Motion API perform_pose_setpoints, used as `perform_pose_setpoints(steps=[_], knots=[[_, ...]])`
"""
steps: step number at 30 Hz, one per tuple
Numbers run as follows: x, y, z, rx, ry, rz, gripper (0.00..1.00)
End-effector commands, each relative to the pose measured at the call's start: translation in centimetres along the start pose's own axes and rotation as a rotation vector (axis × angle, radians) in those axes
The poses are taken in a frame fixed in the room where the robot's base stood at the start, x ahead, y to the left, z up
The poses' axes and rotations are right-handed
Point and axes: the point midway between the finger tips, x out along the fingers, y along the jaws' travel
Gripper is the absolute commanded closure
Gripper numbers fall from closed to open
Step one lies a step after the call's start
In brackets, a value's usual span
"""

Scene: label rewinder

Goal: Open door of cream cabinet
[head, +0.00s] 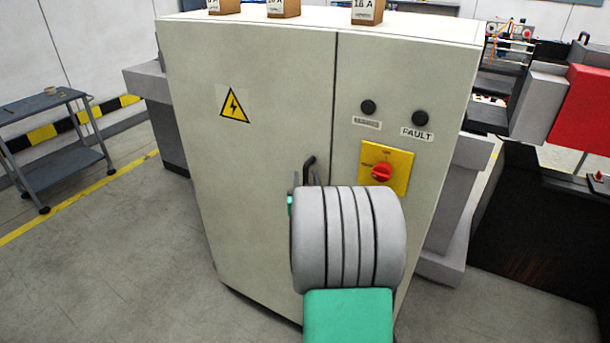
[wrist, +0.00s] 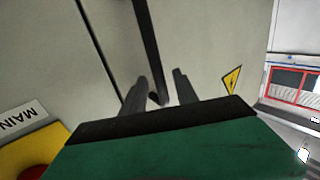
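The cream cabinet (head: 420,65) stands in the middle of the head view. Its left door (head: 250,165) has a yellow warning triangle and sits flush at the seam, so it looks shut. A dark bar handle (head: 309,164) is on this door near the seam; my arm hides its lower part. In the wrist view the handle (wrist: 147,40) runs down from the top edge, its end between my fingers. My gripper (wrist: 161,82) is open, with gaps visible on both sides of the handle. In the head view my wrist mostly hides the gripper.
A red switch (head: 382,172) on a yellow plate sits right of the seam, close to my wrist. Small boxes (head: 284,8) stand on the cabinet top. A grey cart (head: 55,135) is at the left. The floor (head: 120,240) left of the cabinet is clear.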

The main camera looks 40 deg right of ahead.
Motion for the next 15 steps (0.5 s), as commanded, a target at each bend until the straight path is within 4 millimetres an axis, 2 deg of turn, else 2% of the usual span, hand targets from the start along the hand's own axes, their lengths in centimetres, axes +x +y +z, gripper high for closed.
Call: perform_pose_setpoints(steps=[3, 10, 15], knots=[[0.93, -0.03, -0.02, 0.0, 0.0, -0.001, 0.64], [1.02, -0.04, 0.02, 0.0, 0.0, -0.001, 0.64], [1.01, -0.06, 0.0, 0.0, 0.0, -0.001, 0.78]])
